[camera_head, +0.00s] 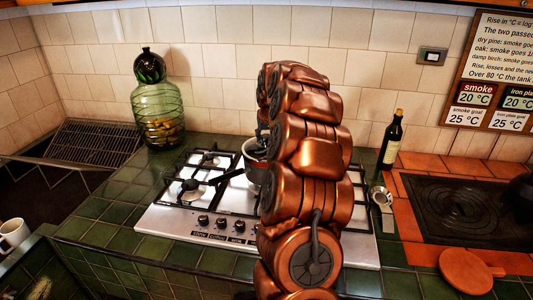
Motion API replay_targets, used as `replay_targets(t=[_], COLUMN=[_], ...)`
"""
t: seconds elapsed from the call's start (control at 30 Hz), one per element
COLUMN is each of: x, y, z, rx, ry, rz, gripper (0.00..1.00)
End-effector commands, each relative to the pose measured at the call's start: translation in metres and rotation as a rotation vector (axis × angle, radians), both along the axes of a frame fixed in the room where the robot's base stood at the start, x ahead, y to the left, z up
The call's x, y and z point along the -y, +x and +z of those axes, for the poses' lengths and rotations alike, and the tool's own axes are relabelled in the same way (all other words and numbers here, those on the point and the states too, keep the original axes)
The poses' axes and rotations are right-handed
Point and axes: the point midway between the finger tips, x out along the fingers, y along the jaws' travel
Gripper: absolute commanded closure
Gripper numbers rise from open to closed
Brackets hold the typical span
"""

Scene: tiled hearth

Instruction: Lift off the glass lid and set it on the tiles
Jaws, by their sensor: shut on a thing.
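A saucepan (254,172) with a long dark handle (226,177) stands on the gas hob, left of my arm. Something red shows near its rim. My copper arm stands in front and hides most of the pan's right side. A small dark part of my gripper (263,127) shows at the arm's left edge, just above the pan. It is shut on the glass lid, which is mostly hidden; I cannot tell whether the lid touches the pan. Green tiles (117,212) lie left of the hob, and orange tiles (423,162) lie to the right.
The steel hob (160,222) has black grates and front knobs. A large green glass jar (158,113) stands behind left, a dark bottle (391,142) behind right. A small metal cup (380,197), a dark plate (470,212) and a round board (465,271) are right. Green tiles at left are clear.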

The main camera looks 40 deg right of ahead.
Motion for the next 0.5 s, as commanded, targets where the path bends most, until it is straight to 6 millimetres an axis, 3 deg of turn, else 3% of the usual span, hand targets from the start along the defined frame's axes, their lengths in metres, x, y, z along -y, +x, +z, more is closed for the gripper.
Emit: replay_targets(t=[0.5], x=[0.0], y=[0.0], z=[0.025], rx=[-0.001], ry=[0.0], rz=[0.001], gripper=[0.92])
